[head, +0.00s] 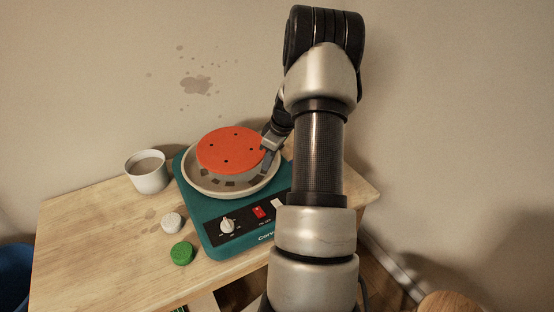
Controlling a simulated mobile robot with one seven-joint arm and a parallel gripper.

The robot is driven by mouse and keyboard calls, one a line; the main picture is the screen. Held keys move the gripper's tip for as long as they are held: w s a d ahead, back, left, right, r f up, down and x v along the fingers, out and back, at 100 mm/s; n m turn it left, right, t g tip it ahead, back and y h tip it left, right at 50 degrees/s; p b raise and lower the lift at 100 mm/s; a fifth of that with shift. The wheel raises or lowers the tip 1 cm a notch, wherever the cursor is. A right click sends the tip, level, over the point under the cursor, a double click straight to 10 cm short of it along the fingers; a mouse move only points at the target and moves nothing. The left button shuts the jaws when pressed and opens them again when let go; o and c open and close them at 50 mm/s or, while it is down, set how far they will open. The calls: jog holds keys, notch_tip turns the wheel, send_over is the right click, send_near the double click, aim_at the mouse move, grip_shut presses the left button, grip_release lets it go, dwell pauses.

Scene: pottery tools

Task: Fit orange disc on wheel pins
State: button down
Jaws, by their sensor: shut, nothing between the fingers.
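The orange disc (231,150) lies on top of the wheel head, inside the round splash pan (200,186) of the teal pottery wheel (199,216). Several small dark spots show on the disc's face; I cannot tell whether they are holes or pin tips. The disc looks about level. The grey wheel head (215,180) shows below its front edge. My gripper (265,166) is shut and empty at the disc's right edge, with its fingers pointing down by the pan. I cannot tell whether it touches the disc. My arm hides the wheel's right side.
A white cup (148,173) with greyish contents stands left of the wheel. A pale lump (172,222) and a green round piece (182,253) lie on the wooden table (90,245). The table's left front is clear. A stained wall (120,80) stands close behind.

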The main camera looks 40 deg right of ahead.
aim_at(259, 160)
jog(key=shift+w+a, duration=0.15)
jog(key=shift+w, duration=0.3)
jog(key=shift+w+a+f+b, duration=0.1)
jog(key=shift+w+a+b, duration=0.15)
jog(key=shift+w, duration=0.15)
jog(key=shift+w+a+f+b, duration=0.1)
jog(key=shift+w+b, duration=0.15)
jog(key=shift+w, duration=0.1)
jog(key=shift+w+a+r, duration=0.1)
jog(key=shift+w+r, duration=0.05)
jog(key=shift+w, duration=0.1)
jog(key=shift+s, duration=0.1)
